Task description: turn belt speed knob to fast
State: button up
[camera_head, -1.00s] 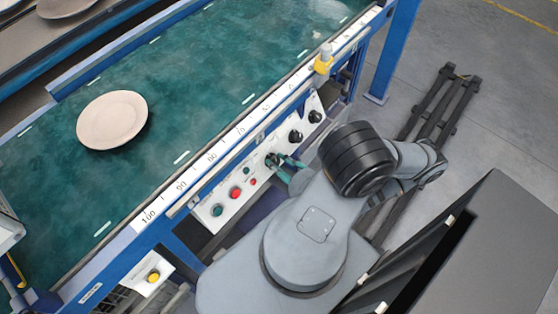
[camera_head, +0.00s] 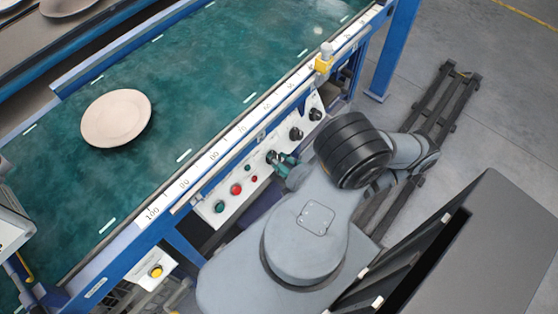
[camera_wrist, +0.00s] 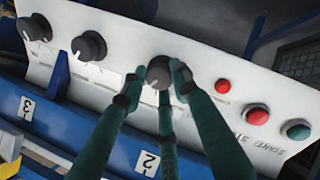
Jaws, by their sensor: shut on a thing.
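The control panel (camera_head: 262,163) is a white sloping plate on the side of the conveyor. A row of three black knobs with white marks shows in the wrist view. My gripper (camera_wrist: 155,76) has dark green fingers and is shut on the black knob (camera_wrist: 158,71) nearest the buttons. Its fingers lie on both sides of that knob and partly hide it and its scale. In the head view my gripper (camera_head: 275,157) reaches the panel from the right. The other two black knobs (camera_wrist: 88,46) (camera_wrist: 33,27) stand free. I cannot read which knob is the belt speed knob.
Close beside the held knob are a small red lamp (camera_wrist: 222,86), a red button (camera_wrist: 257,115) and a green button (camera_wrist: 296,129). A plate (camera_head: 116,117) lies on the green belt (camera_head: 200,70). A blue frame rail with a number scale runs above the panel.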

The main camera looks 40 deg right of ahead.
jog(key=shift+d, duration=0.1)
jog(key=o, duration=1)
jog(key=shift+o, duration=0.7)
